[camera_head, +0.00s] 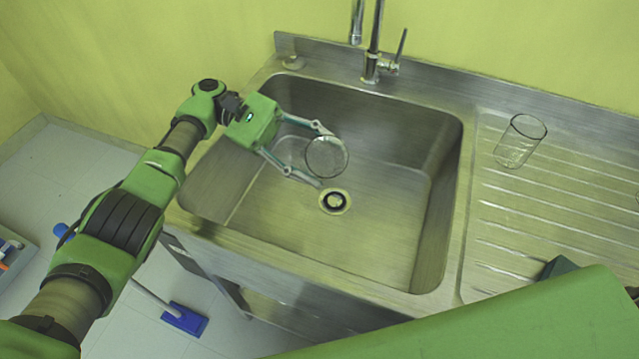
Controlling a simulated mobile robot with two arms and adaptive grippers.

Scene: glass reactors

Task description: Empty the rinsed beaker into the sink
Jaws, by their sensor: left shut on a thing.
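A clear glass beaker (326,158) is held in my left gripper (318,157) over the sink basin. The gripper's two fingers close around it from the left, and its round rim faces the camera. I cannot tell whether it holds liquid. The steel sink (400,215) has its drain (335,201) just below the beaker in the picture. My right gripper does not show clearly; a green part of my body covers the bottom right.
A second clear glass beaker (520,141) stands on the ribbed drainboard (560,210) to the right. A tap (372,55) rises behind the basin. A blue mop head (185,319) lies on the floor at lower left.

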